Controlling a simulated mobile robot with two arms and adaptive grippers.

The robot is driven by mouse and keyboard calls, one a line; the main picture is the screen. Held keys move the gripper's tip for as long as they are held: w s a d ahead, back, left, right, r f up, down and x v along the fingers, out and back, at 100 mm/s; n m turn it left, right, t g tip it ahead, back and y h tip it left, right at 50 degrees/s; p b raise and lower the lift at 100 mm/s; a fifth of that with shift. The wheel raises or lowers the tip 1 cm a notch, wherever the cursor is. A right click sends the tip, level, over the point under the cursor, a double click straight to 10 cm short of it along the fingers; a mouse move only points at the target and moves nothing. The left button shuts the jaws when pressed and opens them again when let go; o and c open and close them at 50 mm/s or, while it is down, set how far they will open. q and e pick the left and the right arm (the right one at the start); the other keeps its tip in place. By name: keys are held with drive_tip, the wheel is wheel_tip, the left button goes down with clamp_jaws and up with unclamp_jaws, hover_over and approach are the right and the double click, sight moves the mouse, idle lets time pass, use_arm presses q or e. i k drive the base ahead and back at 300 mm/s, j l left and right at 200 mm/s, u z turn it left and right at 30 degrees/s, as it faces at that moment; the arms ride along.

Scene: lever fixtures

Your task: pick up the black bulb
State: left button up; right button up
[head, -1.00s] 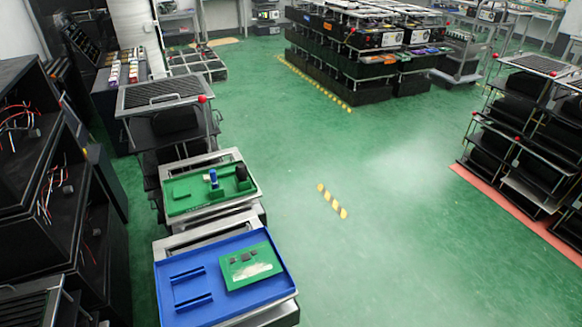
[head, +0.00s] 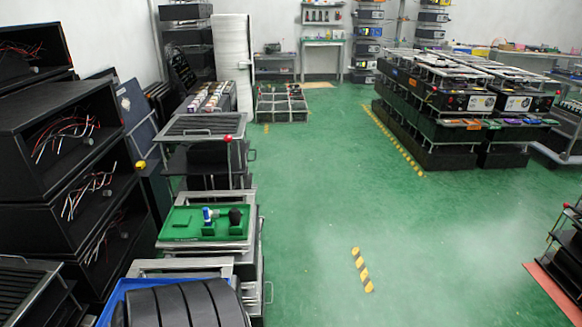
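The black bulb (head: 236,216) stands upright at the right part of a green tray (head: 180,225), on the metal cart at lower left of the head view. It is small and dark, and its lower part is hard to make out. A blue and white piece (head: 208,215) stands just left of it in the same tray. Neither of my grippers is in view, so nothing is seen touching the bulb.
A blue tray (head: 118,290) in front is mostly hidden by a dark ribbed shape, probably part of my arm. Black shelves with loose wires (head: 62,140) stand at left. A rack with a red knob (head: 228,138) stands behind the green tray.

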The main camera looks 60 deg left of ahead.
sight(235, 216)
drive_tip(key=i+l+u, duration=0.1)
drive_tip(key=i, duration=0.3)
drive_tip(key=i+l+u, duration=0.15)
drive_tip(key=i, duration=0.2)
drive_tip(key=i+j+u, duration=0.1)
drive_tip(key=u, duration=0.3)
drive_tip(key=i+u, duration=0.5)
drive_tip(key=u, duration=0.35)
drive_tip(key=i+l+u, duration=0.15)
drive_tip(key=u, duration=0.25)
drive_tip(key=i+l, duration=0.05)
